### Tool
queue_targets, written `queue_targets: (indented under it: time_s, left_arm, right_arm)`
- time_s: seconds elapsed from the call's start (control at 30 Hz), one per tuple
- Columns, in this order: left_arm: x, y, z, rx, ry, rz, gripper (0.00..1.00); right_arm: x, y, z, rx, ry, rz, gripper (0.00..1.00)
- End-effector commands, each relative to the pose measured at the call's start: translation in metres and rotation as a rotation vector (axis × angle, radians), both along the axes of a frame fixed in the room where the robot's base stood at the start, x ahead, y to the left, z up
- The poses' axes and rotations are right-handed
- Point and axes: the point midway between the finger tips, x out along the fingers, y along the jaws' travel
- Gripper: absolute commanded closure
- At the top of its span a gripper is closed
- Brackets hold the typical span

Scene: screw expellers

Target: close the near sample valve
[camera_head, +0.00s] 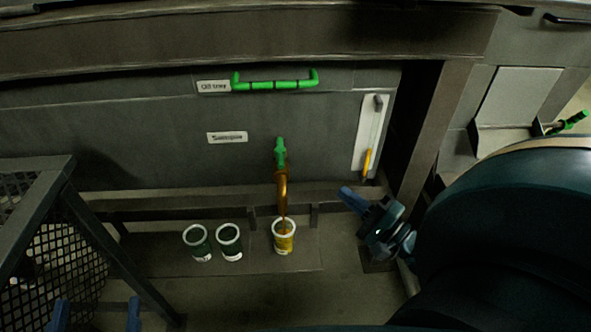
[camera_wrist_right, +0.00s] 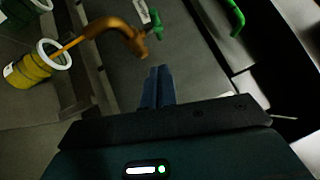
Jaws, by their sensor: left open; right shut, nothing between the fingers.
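The near sample valve has a green handle (camera_head: 280,150) and a brass spout (camera_head: 282,185) on the grey panel. Yellow-brown liquid runs from the spout into a white-rimmed cup (camera_head: 284,243) below. The right wrist view also shows the green handle (camera_wrist_right: 155,26), the spout (camera_wrist_right: 118,25) and the cup (camera_wrist_right: 35,70). My right gripper (camera_head: 346,193) is shut and empty, to the right of and below the valve. Its fingers (camera_wrist_right: 159,78) point toward the valve without touching it. My left gripper (camera_head: 96,314) is open and empty at the bottom left, cut off by the frame edge.
Two dark cups (camera_head: 213,244) stand left of the filling cup on a low shelf. A green tray handle (camera_head: 275,84) is above the valve, and a sight gauge (camera_head: 371,135) is to its right. A mesh-sided frame (camera_head: 55,215) stands at left. Another green handle (camera_head: 572,122) is far right.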

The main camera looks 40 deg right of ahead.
Motion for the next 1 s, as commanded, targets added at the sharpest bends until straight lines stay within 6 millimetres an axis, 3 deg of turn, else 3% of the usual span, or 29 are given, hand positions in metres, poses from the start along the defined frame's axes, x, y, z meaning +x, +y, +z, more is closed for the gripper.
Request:
queue_targets:
  time_s: [0.27,0.7,1.0]
  left_arm:
    - [0.001,0.0,-0.002,-0.009,0.001,-0.002,0.28]
    - [0.0,-0.005,-0.011,-0.081,0.014,-0.026,0.28]
    - [0.002,-0.006,0.001,-0.104,-0.01,-0.037,0.28]
  right_arm:
    - [0.014,0.004,0.002,0.0,-0.003,0.0,1.0]
    - [0.1,0.023,0.018,-0.001,-0.007,0.0,1.0]
    - [0.115,0.053,0.028,-0.001,0.0,0.001,1.0]
